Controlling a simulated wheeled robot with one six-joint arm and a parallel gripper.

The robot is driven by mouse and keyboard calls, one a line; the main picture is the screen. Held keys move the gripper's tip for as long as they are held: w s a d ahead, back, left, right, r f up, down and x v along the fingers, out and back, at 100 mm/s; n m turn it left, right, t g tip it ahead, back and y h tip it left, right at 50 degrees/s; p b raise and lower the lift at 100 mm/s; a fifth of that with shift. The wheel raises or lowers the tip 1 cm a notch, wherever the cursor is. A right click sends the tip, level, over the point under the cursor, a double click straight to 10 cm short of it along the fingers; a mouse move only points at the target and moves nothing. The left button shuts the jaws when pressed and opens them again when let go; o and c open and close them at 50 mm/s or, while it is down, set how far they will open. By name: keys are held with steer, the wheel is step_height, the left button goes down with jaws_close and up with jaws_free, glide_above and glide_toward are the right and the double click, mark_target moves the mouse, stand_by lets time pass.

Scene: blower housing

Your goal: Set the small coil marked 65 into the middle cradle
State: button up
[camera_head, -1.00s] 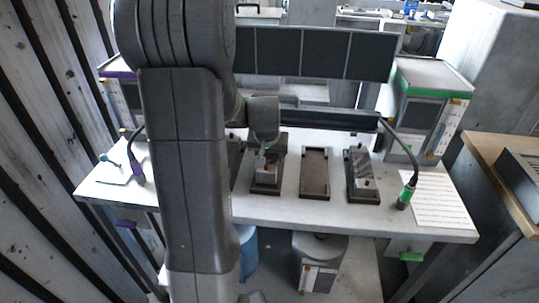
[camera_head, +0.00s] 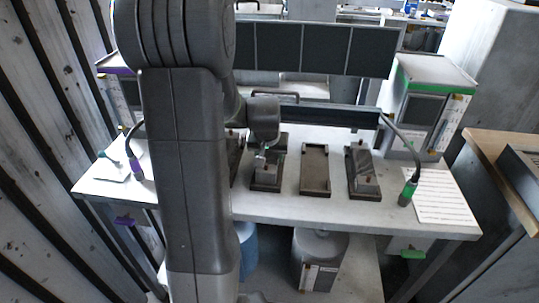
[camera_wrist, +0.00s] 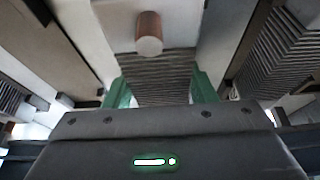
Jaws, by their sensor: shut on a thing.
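My gripper (camera_head: 267,153) is over the cradle (camera_head: 265,187) just left of the empty one in the head view. In the wrist view its green fingers (camera_wrist: 163,88) are shut on a dark ribbed coil (camera_wrist: 158,72) with a copper-sided round post (camera_wrist: 149,40) in front. The coil is at or just above that cradle; I cannot tell if it rests there. The number on it cannot be read. An empty brown cradle (camera_head: 315,180) is right of it in the head view and shows at left in the wrist view (camera_wrist: 50,55).
A cradle with another coil (camera_head: 361,165) stands right of the empty one. A further cradle (camera_head: 236,165) is partly hidden behind my arm. A black cable with a green end (camera_head: 408,192) and a paper sheet (camera_head: 445,195) are at the table's right. The front strip of table is clear.

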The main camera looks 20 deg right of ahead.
steer(key=shift+f, duration=0.1)
stand_by(0.3)
steer(key=shift+f+b, duration=0.4)
steer(key=shift+b, duration=0.1)
steer(key=o, duration=1.4)
steer(key=shift+r, duration=0.1)
steer(key=shift+r+p, duration=2.5)
steer(key=shift+r, duration=1)
steer(key=shift+f, duration=0.25)
